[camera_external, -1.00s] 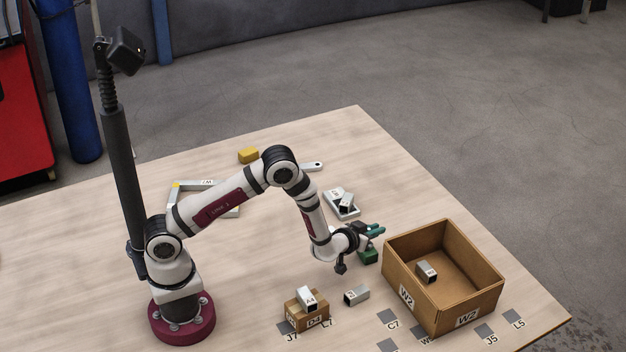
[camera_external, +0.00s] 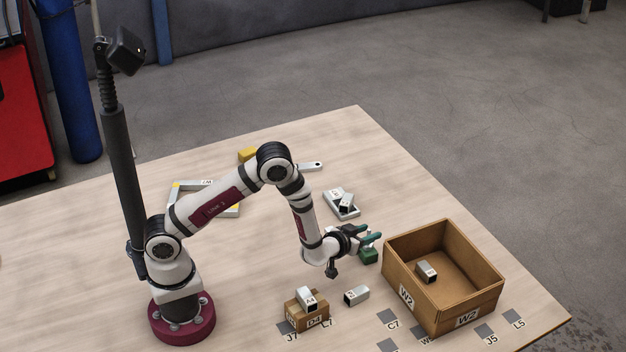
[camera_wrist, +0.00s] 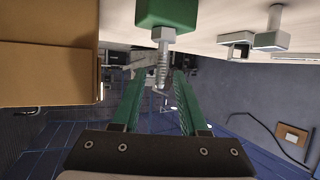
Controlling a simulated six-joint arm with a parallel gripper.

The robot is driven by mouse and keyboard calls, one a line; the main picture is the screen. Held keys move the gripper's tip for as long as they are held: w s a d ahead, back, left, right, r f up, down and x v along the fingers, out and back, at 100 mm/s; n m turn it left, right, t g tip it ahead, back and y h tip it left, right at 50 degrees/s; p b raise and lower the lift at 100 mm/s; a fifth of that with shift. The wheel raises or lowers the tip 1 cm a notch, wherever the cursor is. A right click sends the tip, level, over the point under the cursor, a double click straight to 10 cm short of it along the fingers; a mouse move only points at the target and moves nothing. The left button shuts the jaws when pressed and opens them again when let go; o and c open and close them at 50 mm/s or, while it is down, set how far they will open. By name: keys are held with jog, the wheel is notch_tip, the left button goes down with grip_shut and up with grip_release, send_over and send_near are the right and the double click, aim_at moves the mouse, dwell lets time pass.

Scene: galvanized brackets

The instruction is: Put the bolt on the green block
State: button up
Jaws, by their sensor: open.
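The green block (camera_external: 368,256) sits on the table just left of the cardboard box. It also shows at the top of the wrist view (camera_wrist: 167,14), which is upside down. The grey bolt (camera_wrist: 162,62) stands upright on the block, its head touching the block and its threaded shank pointing away from it. In the external view I cannot make the bolt out clearly. My gripper (camera_external: 375,237) is open beside and above the block. In the wrist view its green fingers (camera_wrist: 158,84) are spread, one on each side of the bolt's shank end, with gaps visible.
The open cardboard box W2 (camera_external: 396,270) stands close on the right, with a metal bracket (camera_external: 427,271) inside. A tray (camera_external: 334,205) holding metal pieces lies behind. A bracket (camera_external: 356,295) and small carton D4 (camera_external: 318,317) are in front. A yellow block (camera_external: 247,155) is far back.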

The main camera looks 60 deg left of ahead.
aim_at(368, 232)
jog(key=v, duration=0.3)
jog(key=shift+s+d+r, duration=0.1)
jog(key=shift+s, duration=0.05)
jog(key=s+d+r+m+g+h, duration=0.4)
jog(key=s+r+m+g+h, duration=0.2)
jog(key=s+r, duration=0.4)
jog(key=s+a+r+m+g+y, duration=0.1)
jog(key=s+a+r+m+g, duration=0.1)
jog(key=s, duration=1.1)
jog(key=s+a+r+m+g+y, duration=0.1)
jog(key=s+a+g, duration=0.3)
jog(key=s, duration=0.9)
jog(key=a+m, duration=0.1)
jog(key=a, duration=0.2)
jog(key=shift+a+r+g+y, duration=0.25)
jog(key=shift+r+g+y, duration=0.05)
jog(key=shift+r+y, duration=0.1)
